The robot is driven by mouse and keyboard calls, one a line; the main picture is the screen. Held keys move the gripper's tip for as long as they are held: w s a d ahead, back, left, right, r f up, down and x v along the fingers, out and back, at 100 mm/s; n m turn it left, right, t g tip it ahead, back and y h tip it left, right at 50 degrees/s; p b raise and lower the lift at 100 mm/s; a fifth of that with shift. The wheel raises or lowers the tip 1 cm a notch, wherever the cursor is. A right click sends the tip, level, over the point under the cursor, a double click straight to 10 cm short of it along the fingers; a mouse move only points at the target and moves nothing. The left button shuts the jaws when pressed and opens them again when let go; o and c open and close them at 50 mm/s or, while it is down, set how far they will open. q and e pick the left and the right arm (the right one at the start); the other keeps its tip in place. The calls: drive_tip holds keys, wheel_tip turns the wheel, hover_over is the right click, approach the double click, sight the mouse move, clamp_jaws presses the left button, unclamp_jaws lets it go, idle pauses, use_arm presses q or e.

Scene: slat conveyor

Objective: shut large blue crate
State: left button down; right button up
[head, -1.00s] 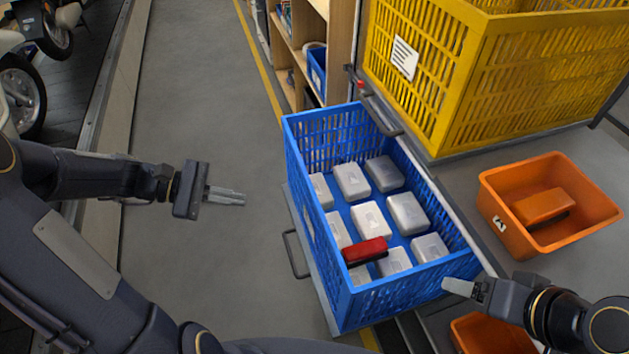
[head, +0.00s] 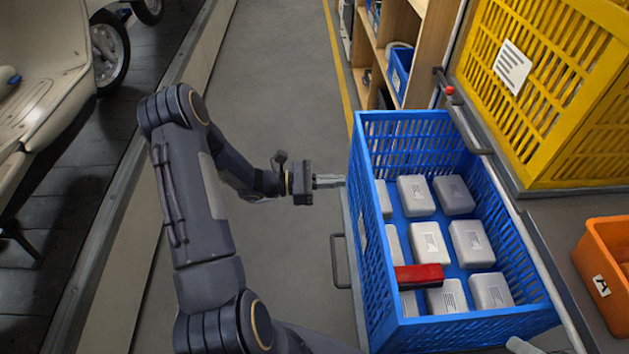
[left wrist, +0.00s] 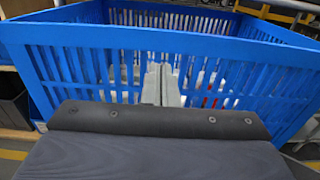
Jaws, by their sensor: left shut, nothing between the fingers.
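The large blue crate (head: 362,235) stands open-topped at the right of the head view, on a pulled-out shelf with a handle (head: 336,262) on its left side. It holds several pale boxes (head: 429,243) and one red item (head: 418,276). My left gripper (head: 331,181) is shut and empty, its fingertips at the crate's left wall. In the left wrist view the closed fingers (left wrist: 161,85) point at the slatted wall of the crate (left wrist: 215,47); I cannot tell whether they touch. Of my right gripper, only a pale fingertip (head: 520,345) shows at the bottom edge.
A yellow crate (head: 560,85) stands behind the blue one on the grey surface. An orange bin (head: 600,285) is at the right edge. Wooden shelves (head: 425,50) are at the back. The floor (head: 285,85) left of the blue crate is clear.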

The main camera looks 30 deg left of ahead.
sight(366, 180)
use_arm(q)
drive_tip(key=shift+x, duration=2.5)
drive_tip(key=shift+w+d, duration=0.3)
drive_tip(key=shift+d, duration=0.15)
drive_tip(key=b+x, duration=0.6)
drive_tip(key=x, duration=2.2)
drive_tip(key=shift+w+d, duration=0.15)
drive_tip(key=shift+w, duration=0.1)
use_arm(e)
wheel_tip(366, 180, down, 6)
drive_tip(key=w+d, duration=0.1)
drive_tip(key=shift+d, duration=0.4)
use_arm(q)
drive_tip(key=shift+r, duration=0.2)
